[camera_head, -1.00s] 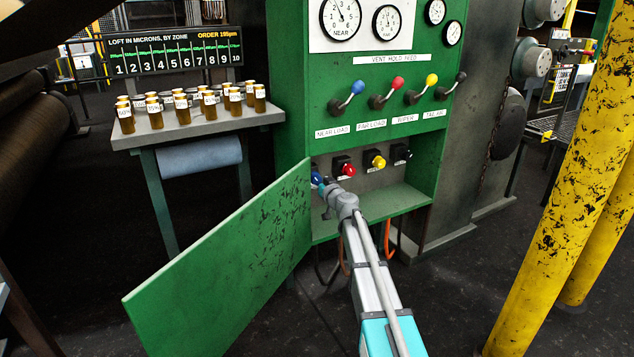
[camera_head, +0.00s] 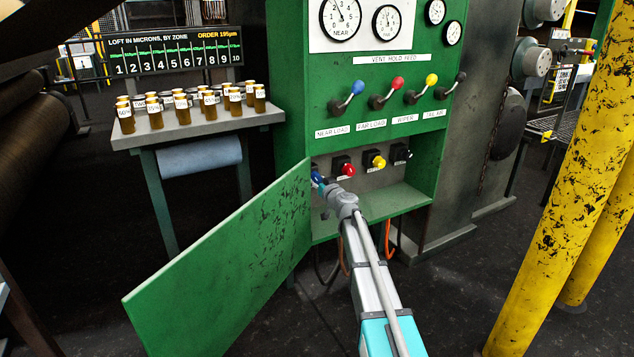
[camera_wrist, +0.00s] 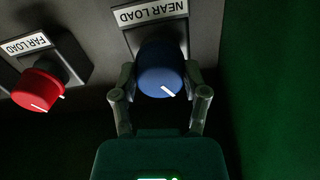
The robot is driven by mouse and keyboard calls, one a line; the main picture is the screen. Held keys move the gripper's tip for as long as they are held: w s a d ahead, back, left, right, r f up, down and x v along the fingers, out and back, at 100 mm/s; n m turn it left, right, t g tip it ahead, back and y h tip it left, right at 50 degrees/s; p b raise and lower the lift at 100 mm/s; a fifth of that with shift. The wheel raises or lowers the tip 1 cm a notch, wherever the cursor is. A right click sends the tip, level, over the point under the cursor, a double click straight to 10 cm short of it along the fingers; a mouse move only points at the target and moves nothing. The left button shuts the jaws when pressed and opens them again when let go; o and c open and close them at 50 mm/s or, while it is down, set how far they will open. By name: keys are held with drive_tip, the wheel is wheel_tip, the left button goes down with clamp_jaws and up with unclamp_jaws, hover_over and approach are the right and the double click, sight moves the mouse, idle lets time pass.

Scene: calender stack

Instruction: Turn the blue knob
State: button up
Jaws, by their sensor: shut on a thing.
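The blue knob (camera_wrist: 160,70) shows large in the wrist view, under the label NEAR LOAD, which appears upside down there. Its white mark points to the lower right in that view. My gripper (camera_wrist: 160,92) has one finger on each side of the knob and is shut on it. In the head view the blue knob (camera_head: 317,178) is the leftmost of the row in the green cabinet, partly hidden by my gripper (camera_head: 323,184). My arm reaches to it from the lower right.
The red knob (camera_head: 348,170) sits just right of the blue one, then a yellow knob (camera_head: 379,162) and a black knob (camera_head: 404,154). Levers with coloured balls stand above. The open green door (camera_head: 230,260) hangs close to the left of my arm. A yellow post (camera_head: 580,170) stands at right.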

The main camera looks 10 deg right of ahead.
drive_tip(key=shift+m, duration=2.1)
drive_tip(key=o, duration=1.1)
drive_tip(key=shift+o, duration=0.2)
drive_tip(key=v, duration=1.2)
